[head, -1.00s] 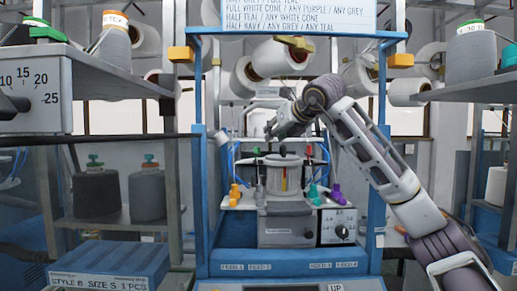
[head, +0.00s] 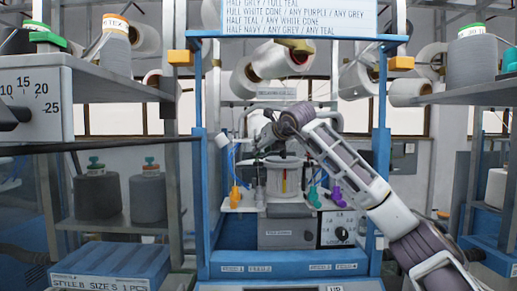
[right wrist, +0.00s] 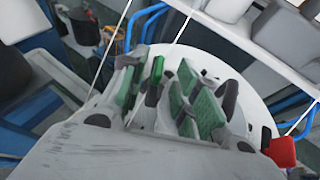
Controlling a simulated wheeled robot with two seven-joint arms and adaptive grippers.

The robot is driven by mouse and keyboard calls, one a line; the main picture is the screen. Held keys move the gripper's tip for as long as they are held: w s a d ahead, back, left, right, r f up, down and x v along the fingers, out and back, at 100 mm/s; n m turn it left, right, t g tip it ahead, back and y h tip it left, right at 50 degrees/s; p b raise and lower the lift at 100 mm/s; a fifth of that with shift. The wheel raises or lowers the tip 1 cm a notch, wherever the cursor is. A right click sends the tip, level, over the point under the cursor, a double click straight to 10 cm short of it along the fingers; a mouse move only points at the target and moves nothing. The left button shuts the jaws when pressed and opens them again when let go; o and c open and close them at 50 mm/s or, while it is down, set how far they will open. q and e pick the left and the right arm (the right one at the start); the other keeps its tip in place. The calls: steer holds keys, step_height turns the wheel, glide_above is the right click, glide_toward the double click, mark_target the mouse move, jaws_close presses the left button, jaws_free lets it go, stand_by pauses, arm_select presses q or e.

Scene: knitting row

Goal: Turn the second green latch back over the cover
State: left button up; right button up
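The knitting unit (head: 284,176) stands in the middle of the blue frame, a light-grey round drum above a grey base. My right gripper (right wrist: 164,97) reaches over its top from the right. In the right wrist view the fingers stand apart, with green faces on them. A small bright green piece (right wrist: 168,75) shows between them, over the white round top (right wrist: 225,70); it may be a green latch, but I cannot tell its position or whether a finger touches it. The cover is not clearly distinguishable. My left gripper is out of view.
A red piece (right wrist: 282,151) sits near the round top's edge. Orange (head: 235,194), teal (head: 313,194) and purple (head: 335,196) pieces stand on the white ledge beside the unit. Blue frame posts (head: 201,190) rise at both sides. A dial box (head: 338,228) is at lower right.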

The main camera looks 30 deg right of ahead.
mark_target(257, 155)
steer(key=shift+x, duration=1.05)
steer(key=shift+w+f, duration=0.2)
steer(key=shift+w, duration=0.4)
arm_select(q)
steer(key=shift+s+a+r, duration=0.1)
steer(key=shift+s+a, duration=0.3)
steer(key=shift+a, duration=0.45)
arm_select(e)
steer(key=shift+c, duration=0.7)
steer(key=c, duration=0.5)
jaws_close()
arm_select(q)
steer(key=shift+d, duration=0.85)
